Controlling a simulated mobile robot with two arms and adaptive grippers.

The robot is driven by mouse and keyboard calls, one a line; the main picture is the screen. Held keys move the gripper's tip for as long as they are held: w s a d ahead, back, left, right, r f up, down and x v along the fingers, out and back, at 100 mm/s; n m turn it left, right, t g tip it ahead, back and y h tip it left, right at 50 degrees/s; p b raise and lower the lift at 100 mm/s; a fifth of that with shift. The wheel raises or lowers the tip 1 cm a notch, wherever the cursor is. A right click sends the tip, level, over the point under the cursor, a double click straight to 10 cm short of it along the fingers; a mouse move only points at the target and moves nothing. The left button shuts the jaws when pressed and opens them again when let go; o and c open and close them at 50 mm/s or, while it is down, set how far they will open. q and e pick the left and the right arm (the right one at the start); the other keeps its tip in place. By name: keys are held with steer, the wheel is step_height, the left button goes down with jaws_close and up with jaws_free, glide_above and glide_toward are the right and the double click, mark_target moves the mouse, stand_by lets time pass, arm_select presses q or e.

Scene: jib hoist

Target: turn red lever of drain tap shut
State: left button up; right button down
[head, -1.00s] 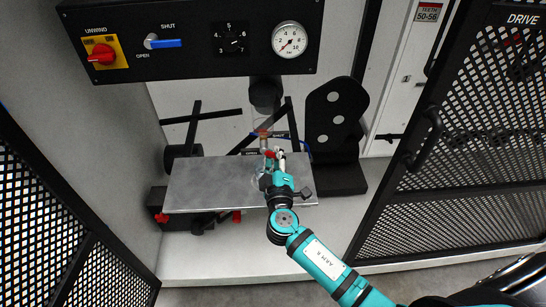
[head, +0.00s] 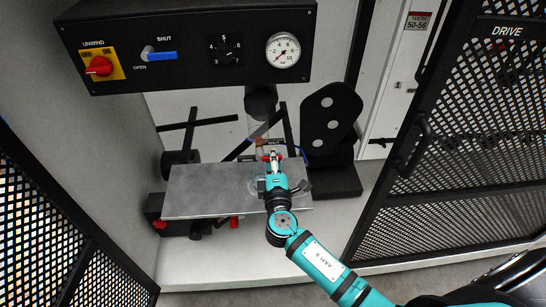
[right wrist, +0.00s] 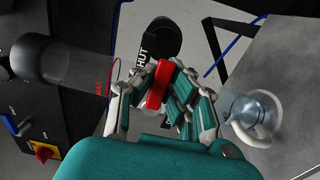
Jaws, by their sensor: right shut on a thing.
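The red lever (right wrist: 158,84) of the drain tap sits between the fingers of my right gripper (right wrist: 160,95) in the right wrist view, and the gripper is shut on it. In the head view the red lever (head: 272,157) shows as a small red bar at the tips of my right gripper (head: 273,162), lying crosswise. The clear bowl (right wrist: 70,75) with a black top is above the tap. A dark label with "SHUT" lettering (right wrist: 143,58) is partly hidden behind the fingers. The tap body is mostly hidden by the gripper. My left gripper is not in view.
A grey metal shelf (head: 205,190) lies under the gripper, with a clear glass vessel (right wrist: 255,112) on it. A black control panel (head: 190,45) with a gauge hangs above. Mesh doors (head: 470,120) stand at right and left.

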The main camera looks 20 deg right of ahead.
stand_by(0.3)
steer(key=c, duration=1.3)
jaws_free()
steer(key=shift+s, duration=0.1)
steer(key=v, duration=1.2)
